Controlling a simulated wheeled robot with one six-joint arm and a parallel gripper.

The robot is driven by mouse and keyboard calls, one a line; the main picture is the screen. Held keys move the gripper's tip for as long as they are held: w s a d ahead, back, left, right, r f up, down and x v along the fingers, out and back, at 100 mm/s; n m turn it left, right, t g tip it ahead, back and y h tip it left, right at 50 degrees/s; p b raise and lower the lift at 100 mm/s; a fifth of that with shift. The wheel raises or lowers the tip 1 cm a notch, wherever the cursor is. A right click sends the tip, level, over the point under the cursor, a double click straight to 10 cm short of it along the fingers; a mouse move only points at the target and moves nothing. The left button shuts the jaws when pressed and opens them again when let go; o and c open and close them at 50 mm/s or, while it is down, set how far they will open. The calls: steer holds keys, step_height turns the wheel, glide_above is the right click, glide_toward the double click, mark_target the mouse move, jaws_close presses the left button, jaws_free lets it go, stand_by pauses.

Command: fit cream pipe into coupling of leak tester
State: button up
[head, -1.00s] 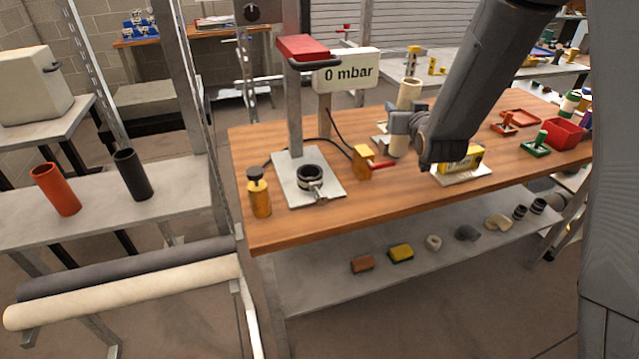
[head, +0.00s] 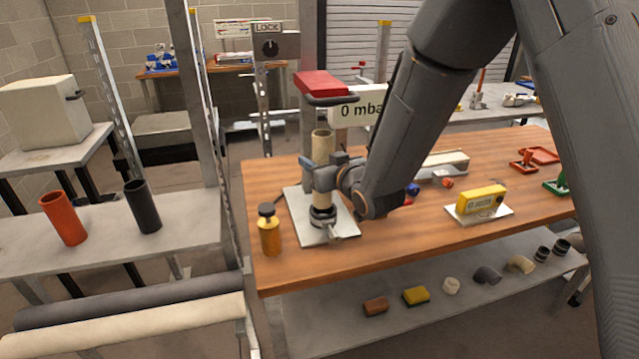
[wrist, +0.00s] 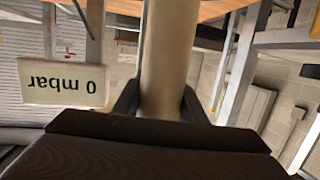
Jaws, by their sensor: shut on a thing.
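The cream pipe (head: 321,142) stands upright over the leak tester in the head view. My gripper (head: 322,178) is shut around its middle. The pipe also shows between the jaws (wrist: 160,100) in the wrist view (wrist: 170,50). Its lower end meets the dark ring of the coupling (head: 322,216) on the grey base plate (head: 300,205). I cannot tell how deep it sits in the coupling. The tester's display (head: 358,110) is partly hidden by my arm; in the wrist view it reads 0 mbar, upside down (wrist: 62,82).
A red clamp head (head: 322,84) on the tester's column is just behind and above the pipe. A yellow bottle (head: 269,232) stands left of the plate. A yellow meter (head: 481,200) lies to the right. Orange (head: 64,218) and black (head: 142,207) pipes stand on the left bench.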

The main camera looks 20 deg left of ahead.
step_height(320, 180, down, 2)
steer(key=shift+s+d+f+p, duration=0.1)
steer(key=shift+f+p, duration=0.2)
steer(key=shift+f, duration=0.7)
steer(key=shift+s+d+f+p, duration=0.1)
steer(key=shift+f+p, duration=0.2)
steer(key=shift+f, duration=0.65)
jaws_close()
steer(key=o, duration=0.7)
jaws_free()
steer(key=o, duration=0.4)
steer(key=shift+w+a+f, duration=0.1)
steer(key=shift+w, duration=0.05)
steer(key=shift+c, duration=0.2)
steer(key=shift+o, duration=0.3)
steer(key=shift+r, duration=0.25)
steer(key=shift+r, duration=0.1)
steer(key=b+v, duration=0.3)
steer(key=v, duration=0.8)
steer(key=shift+s+d+r, duration=0.2)
steer(key=shift+s+d, duration=0.05)
steer(key=shift+d, duration=0.1)
